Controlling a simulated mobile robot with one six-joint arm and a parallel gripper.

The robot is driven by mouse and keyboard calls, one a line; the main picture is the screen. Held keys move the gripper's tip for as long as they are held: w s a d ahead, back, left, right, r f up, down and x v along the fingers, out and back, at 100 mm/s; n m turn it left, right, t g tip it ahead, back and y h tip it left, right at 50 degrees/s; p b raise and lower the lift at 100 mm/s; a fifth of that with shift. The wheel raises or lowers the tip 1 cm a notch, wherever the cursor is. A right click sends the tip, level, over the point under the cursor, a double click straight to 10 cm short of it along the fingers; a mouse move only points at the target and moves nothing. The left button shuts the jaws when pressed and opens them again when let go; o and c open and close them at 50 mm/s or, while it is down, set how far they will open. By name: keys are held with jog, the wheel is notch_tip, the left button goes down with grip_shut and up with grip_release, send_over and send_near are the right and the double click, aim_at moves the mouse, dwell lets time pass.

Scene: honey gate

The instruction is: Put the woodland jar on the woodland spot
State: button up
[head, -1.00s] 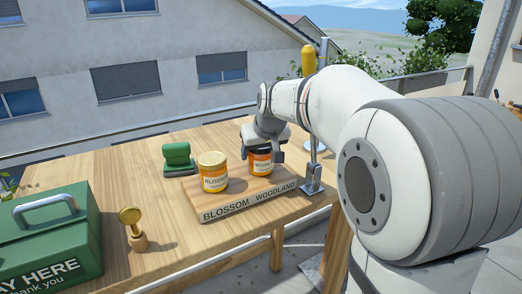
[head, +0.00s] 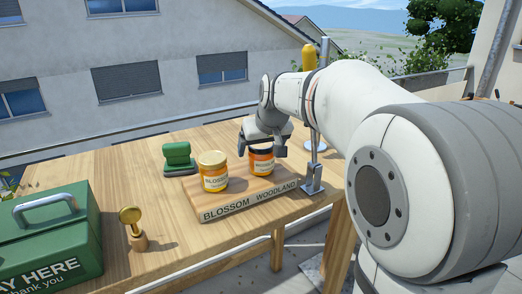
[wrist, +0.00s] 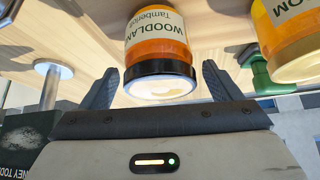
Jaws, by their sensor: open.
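The woodland jar (head: 262,163), amber with a dark lid and white label, stands upright on the woodland spot, the right side of the wooden board (head: 225,210) marked BLOSSOM WOODLAND. In the wrist view the woodland jar (wrist: 159,45) shows its WOODLAND label, with its lid nearest the gripper. My gripper (head: 262,148) is open just above the jar. In the wrist view its fingers (wrist: 161,88) are spread on either side of the lid, apart from it. The blossom jar (head: 214,172), with a gold lid, stands on the left side of the board.
A green stamp-like object (head: 178,158) stands behind the blossom jar. A green cash box (head: 50,235) and a brass stamp (head: 131,225) are at the left. A metal post (head: 313,170) stands close right of the board. The table's front middle is clear.

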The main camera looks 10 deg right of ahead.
jog(key=a+v, duration=0.1)
jog(key=v, duration=0.9)
jog(key=s+d+f+m+g, duration=0.1)
jog(key=s+f+g, duration=0.2)
jog(key=s+f, duration=1.9)
jog(key=shift+s+g+h+b, duration=0.3)
jog(key=shift+s+g+h, duration=0.1)
jog(key=shift+s, duration=0.05)
jog(key=shift+r, duration=0.1)
